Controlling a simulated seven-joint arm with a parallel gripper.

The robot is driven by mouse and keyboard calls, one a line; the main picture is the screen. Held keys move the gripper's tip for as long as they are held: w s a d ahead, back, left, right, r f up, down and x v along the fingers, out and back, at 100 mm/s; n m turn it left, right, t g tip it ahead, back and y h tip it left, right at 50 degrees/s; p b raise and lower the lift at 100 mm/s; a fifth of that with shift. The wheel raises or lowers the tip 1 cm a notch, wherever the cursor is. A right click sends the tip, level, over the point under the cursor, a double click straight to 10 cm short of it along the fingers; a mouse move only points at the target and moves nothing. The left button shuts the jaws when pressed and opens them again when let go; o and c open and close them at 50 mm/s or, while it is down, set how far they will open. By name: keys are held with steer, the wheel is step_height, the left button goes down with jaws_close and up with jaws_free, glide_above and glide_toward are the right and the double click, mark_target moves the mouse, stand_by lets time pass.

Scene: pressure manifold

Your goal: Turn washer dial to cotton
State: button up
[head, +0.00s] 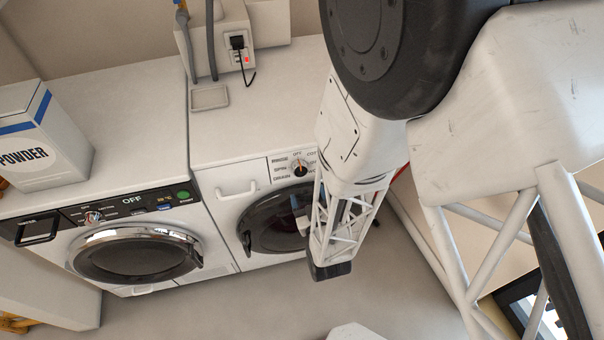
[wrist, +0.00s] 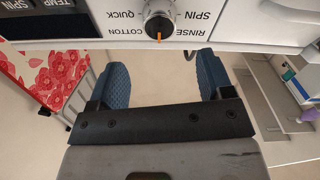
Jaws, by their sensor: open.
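The washer dial (head: 299,170) is a round knob with an orange pointer, on the white front panel of the right machine (head: 222,136). In the head view its pointer is up, at OFF; RINSE, SPIN and DRAIN are printed on its left and COTTON, partly hidden, is at upper right. The wrist view is upside down: the dial (wrist: 160,20) is at top centre, its orange mark between COTTON and RINSE. My gripper (wrist: 162,78) is open and empty, its blue-padded fingers apart from the dial, one either side of its line.
A second machine (head: 132,224) with a chrome-ringed door, its own knob (head: 93,216) and an OFF display stands left. A powder box (head: 40,135) is on it. A white handle (head: 237,188) sticks out left of the dial. The floor (head: 270,305) in front looks clear.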

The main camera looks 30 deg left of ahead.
mark_target(301, 172)
steer(key=shift+x, duration=3.9)
steer(key=c, duration=0.9)
